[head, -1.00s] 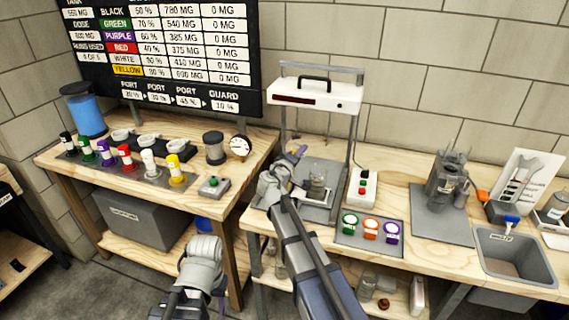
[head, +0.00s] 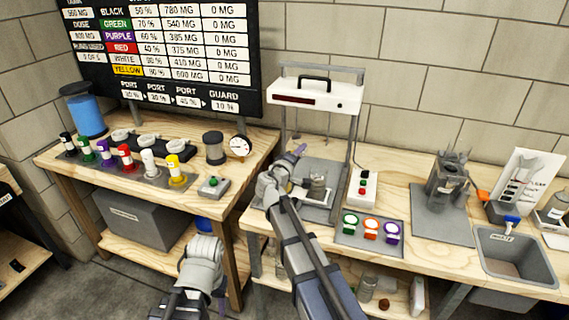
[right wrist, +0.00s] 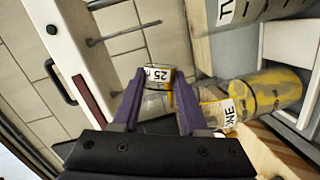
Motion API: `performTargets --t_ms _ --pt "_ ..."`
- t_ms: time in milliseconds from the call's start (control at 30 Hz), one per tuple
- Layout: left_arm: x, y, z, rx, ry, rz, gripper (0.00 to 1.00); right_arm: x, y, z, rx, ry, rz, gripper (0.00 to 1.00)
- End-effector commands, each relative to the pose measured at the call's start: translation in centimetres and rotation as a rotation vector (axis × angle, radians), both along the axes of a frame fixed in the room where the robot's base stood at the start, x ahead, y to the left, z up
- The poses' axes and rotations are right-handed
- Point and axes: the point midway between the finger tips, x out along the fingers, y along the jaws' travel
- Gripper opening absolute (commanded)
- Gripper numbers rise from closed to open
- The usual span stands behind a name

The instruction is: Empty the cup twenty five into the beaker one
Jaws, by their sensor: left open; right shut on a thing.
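Cup twenty five (right wrist: 158,75) is small and clear, with a white label reading 25 and some yellow at its edge. My right gripper (right wrist: 160,88) is shut on it, one purple finger on each side. Beaker one (right wrist: 262,97) is clear with yellow on its walls and a partly visible label. The cup is near the beaker's label end and turned relative to it. My left gripper (head: 205,268) is open, low in front of the benches.
A white-topped stand (head: 315,94) rises around the plate. A switch box (head: 362,189) and a mat with coloured lids (head: 370,232) lie to the right, then a sink (head: 514,256). Several coloured-capped vials (head: 149,162) stand on the left bench.

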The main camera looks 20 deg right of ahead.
Motion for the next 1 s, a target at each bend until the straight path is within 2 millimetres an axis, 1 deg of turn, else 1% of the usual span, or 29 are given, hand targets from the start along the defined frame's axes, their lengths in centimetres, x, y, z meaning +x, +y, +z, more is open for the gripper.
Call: performTargets --t_ms 1000 --pt "0.00 0.00 -0.39 0.000 0.000 0.000 0.50 0.11 0.33 0.25 -0.078 0.028 0.000 0.00"
